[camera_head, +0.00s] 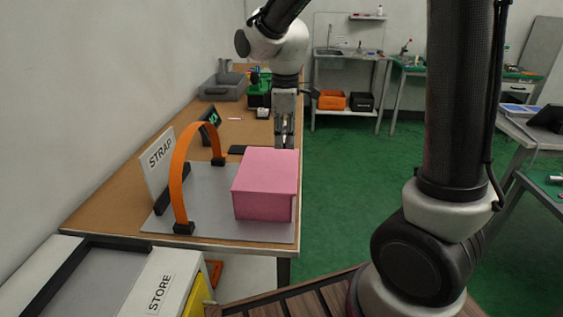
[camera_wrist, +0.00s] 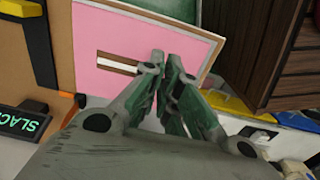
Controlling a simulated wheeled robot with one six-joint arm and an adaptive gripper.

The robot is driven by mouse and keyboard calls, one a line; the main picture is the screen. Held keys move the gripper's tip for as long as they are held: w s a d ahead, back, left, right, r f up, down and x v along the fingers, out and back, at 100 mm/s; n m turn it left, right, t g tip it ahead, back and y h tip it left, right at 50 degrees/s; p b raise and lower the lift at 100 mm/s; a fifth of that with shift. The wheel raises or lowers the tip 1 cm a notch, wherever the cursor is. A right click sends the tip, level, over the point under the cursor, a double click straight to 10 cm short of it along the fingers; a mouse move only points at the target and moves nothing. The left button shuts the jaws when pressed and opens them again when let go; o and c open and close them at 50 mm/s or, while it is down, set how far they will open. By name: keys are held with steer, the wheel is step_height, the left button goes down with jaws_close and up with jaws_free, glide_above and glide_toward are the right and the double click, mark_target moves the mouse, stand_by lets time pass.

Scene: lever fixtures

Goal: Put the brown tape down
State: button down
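No brown tape shows clearly in either view. The nearest match is an orange-brown strap (camera_head: 178,172), which stands as an arch between two black blocks on a grey plate (camera_head: 217,180). A pink box (camera_head: 265,186) sits on the plate to the right of the strap. In the wrist view, the pink box (camera_wrist: 115,38) shows a slot with something white in it. My gripper (camera_head: 285,140) points down just behind the box. In the wrist view, its fingertips (camera_wrist: 166,60) are nearly together, with nothing visible between them, and overlap the pink face. I cannot tell whether they touch it.
A grey bin (camera_head: 222,87) and a green crate (camera_head: 259,94) are at the bench's far end. A STORE label (camera_head: 160,292) is at front left.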

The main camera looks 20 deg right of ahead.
mark_target(285, 174)
step_height(285, 174, down, 8)
steer(key=shift+r, duration=0.1)
steer(key=shift+f, duration=0.2)
steer(key=c, duration=1.6)
jaws_free()
steer(key=shift+c, duration=0.2)
step_height(285, 174, up, 12)
steer(key=shift+s+r, duration=0.1)
steer(key=shift+r, duration=0.15)
steer(key=s+d+r+m+t, duration=0.2)
steer(key=s+d+m, duration=0.4)
steer(key=s, duration=0.4)
steer(key=s+d+r+m+t, duration=0.2)
steer(key=s+d+r+m, duration=0.1)
steer(key=s+d+m, duration=0.4)
steer(key=s+d, duration=0.2)
steer(key=s, duration=0.1)
steer(key=shift+m, duration=0.3)
